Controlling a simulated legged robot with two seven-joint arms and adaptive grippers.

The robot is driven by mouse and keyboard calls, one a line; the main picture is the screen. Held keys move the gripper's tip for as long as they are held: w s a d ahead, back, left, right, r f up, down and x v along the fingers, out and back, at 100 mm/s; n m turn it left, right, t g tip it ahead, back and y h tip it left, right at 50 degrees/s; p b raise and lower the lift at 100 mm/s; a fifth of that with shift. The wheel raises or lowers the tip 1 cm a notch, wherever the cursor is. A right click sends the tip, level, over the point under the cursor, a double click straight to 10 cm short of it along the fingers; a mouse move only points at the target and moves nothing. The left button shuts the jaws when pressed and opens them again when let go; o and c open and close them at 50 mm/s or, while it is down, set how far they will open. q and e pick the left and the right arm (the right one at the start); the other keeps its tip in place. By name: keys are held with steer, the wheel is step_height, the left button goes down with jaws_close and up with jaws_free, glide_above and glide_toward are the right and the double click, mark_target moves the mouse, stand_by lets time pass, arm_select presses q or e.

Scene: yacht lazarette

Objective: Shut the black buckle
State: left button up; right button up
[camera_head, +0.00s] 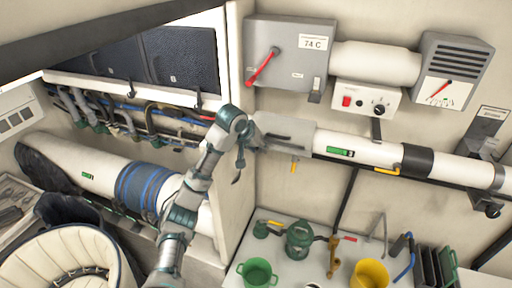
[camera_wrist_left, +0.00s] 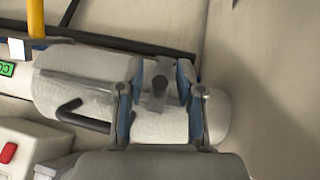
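My left gripper (camera_head: 244,150) is at the left end of the white horizontal cylinder (camera_head: 365,151) on the wall, beside its grey sleeve (camera_head: 296,133). In the left wrist view my left gripper (camera_wrist_left: 160,72) has its two fingers apart over the cylinder's end. A dark upright piece (camera_wrist_left: 158,92) shows between the fingers; contact cannot be told. A bent black lever (camera_wrist_left: 80,116) lies beside them on the sleeve; it also shows in the head view (camera_head: 277,136). I cannot tell which of these dark parts is the black buckle. My right gripper is not in view.
A grey box with a red lever (camera_head: 263,67) and a switch box (camera_head: 365,99) sit above the cylinder. A corner panel (camera_head: 236,190) stands close to my left arm. Below are a green cup (camera_head: 257,273), a yellow cup (camera_head: 370,274) and a green lantern (camera_head: 299,240).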

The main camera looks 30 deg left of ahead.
arm_select(q)
steer(key=shift+w, duration=0.2)
steer(key=shift+r, duration=0.15)
steer(key=shift+s+r, duration=0.2)
steer(key=shift+r, duration=0.05)
steer(key=v, duration=1.1)
